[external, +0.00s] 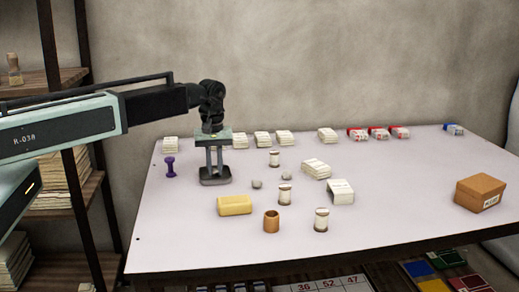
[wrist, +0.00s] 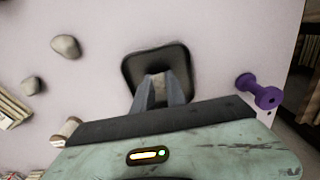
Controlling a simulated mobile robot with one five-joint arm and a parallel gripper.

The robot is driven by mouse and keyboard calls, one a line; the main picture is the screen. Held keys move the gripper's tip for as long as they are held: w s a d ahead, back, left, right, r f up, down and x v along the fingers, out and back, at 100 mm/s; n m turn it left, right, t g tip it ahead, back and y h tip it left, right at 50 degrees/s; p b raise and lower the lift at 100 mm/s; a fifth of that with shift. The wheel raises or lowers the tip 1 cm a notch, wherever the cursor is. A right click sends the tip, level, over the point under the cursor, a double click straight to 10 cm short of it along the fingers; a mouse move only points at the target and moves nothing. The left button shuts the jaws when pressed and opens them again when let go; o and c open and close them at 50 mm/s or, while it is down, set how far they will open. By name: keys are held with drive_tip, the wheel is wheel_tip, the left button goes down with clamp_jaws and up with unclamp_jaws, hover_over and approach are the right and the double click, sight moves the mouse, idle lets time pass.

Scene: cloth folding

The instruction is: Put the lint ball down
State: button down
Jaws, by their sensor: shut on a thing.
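My gripper (external: 215,170) reaches down over a dark, square, shallow tray (external: 203,181) on the pale table. In the wrist view my gripper (wrist: 161,88) is shut on a small grey-beige lint ball (wrist: 158,83), mostly hidden between the fingers. The ball shows over the dark tray (wrist: 135,67); I cannot tell whether it touches the bottom. In the external view the held ball cannot be made out. Two other grey lumps, one (wrist: 65,46) and another (wrist: 31,85), lie loose on the table to the left in the wrist view.
White bundles line the back edge. A cardboard box (external: 480,193) is far right, with free table before it.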

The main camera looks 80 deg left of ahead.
sight(215, 170)
drive_tip(key=shift+f, duration=0.2)
drive_tip(key=c, duration=1.4)
unclamp_jaws()
drive_tip(key=shift+o, duration=0.2)
wheel_tip(215, 170, up, 12)
drive_tip(key=p, duration=1.2)
drive_tip(key=shift+r, duration=0.25)
